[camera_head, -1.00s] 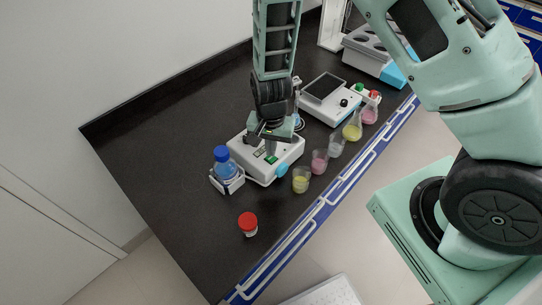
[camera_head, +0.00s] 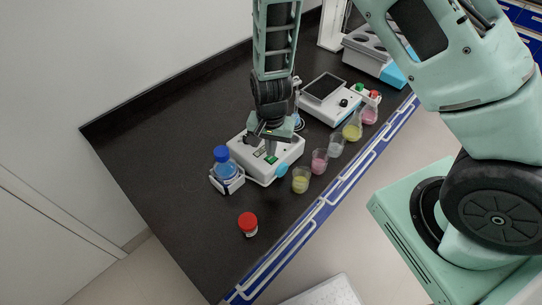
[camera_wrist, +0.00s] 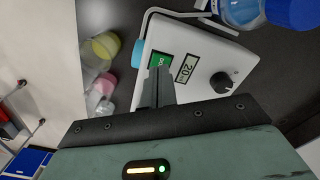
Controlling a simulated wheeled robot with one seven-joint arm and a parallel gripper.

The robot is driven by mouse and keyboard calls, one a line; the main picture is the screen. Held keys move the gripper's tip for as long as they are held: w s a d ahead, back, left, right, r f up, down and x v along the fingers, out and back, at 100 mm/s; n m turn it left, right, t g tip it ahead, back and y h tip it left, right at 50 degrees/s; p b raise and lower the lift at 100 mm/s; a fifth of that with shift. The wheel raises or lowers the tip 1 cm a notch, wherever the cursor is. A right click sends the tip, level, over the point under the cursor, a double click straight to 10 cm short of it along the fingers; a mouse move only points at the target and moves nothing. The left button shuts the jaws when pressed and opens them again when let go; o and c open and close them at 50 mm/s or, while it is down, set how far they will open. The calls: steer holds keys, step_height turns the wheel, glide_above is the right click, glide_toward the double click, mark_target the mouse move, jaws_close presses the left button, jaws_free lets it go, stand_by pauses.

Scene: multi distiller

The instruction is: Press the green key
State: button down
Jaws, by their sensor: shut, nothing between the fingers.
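The green key (camera_wrist: 157,61) is a small green rectangle with white marks on top of a white device (camera_wrist: 215,55). In the head view the green key (camera_head: 271,159) shows just below my fingers, on the device's front part. My gripper (camera_wrist: 160,73) is shut and empty, pointing down at the device. In the wrist view its fingertips overlap the lower edge of the green key. I cannot tell whether they touch it.
Beside the key are a small display (camera_wrist: 187,68) and a black knob (camera_wrist: 221,82). A blue-capped bottle (camera_head: 226,165) stands left of the device. Several flasks, including a yellow one (camera_head: 301,180), stand along the right. A red-capped jar (camera_head: 248,224) stands in front.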

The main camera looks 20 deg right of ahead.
mark_target(270, 158)
steer(key=shift+f+b, duration=0.65)
steer(key=shift+f, duration=0.25)
stand_by(0.4)
step_height(270, 158, up, 7)
steer(key=p, duration=0.6)
steer(key=shift+r, duration=0.1)
stand_by(0.3)
steer(key=shift+a, duration=0.2)
steer(key=s+a+r+n+y+b, duration=0.1)
steer(key=s+a+r+n+b, duration=0.35)
steer(key=s, duration=0.25)
steer(key=s+a+r+n+y+b, duration=0.1)
steer(key=s+a+r+n+b, duration=0.35)
steer(key=s+n+b, duration=0.2)
steer(key=s+d+r+n+h+b, duration=0.1)
steer(key=s+d+r+n+b, duration=0.1)
steer(key=s, duration=0.5)
steer(key=shift+s+d+n, duration=0.3)
steer(key=shift+d+n, duration=0.25)
steer(key=shift+n, duration=0.55)
